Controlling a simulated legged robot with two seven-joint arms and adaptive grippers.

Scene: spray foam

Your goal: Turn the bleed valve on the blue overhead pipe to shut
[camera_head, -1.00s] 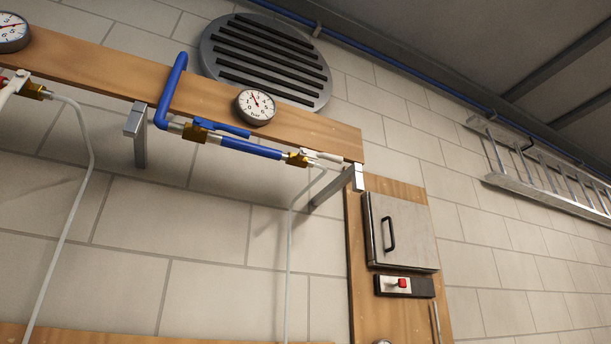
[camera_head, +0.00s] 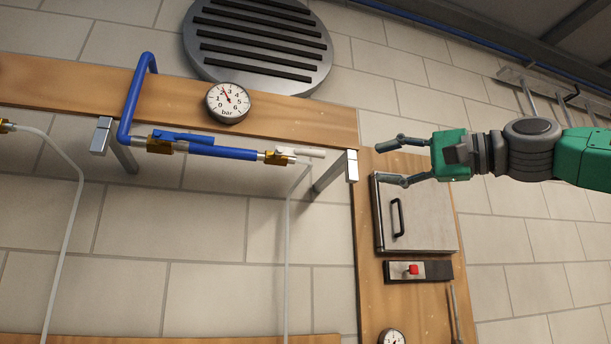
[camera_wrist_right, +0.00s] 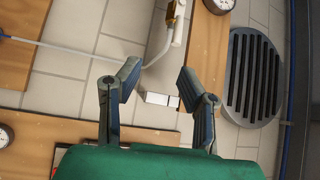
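The blue pipe (camera_head: 225,152) runs along the front of a wooden board high on the wall. At its right end sits a small brass valve (camera_head: 277,157) with a white lever (camera_head: 302,151) lying roughly along the pipe and a clear hose hanging below. Another brass valve (camera_head: 160,142) with a blue lever (camera_head: 186,136) lies further left, its lever also along the pipe. My right gripper (camera_head: 380,163) is open and empty, to the right of the white lever and apart from it. In the right wrist view, the white lever (camera_wrist_right: 178,27) shows beyond the open fingers (camera_wrist_right: 158,82). My left gripper is not in view.
A metal bracket (camera_head: 352,166) stands between the white lever and my right gripper. A pressure gauge (camera_head: 228,102) and a round vent (camera_head: 260,45) are above the pipe. A metal box (camera_head: 415,225) and a red switch (camera_head: 413,269) are below my gripper.

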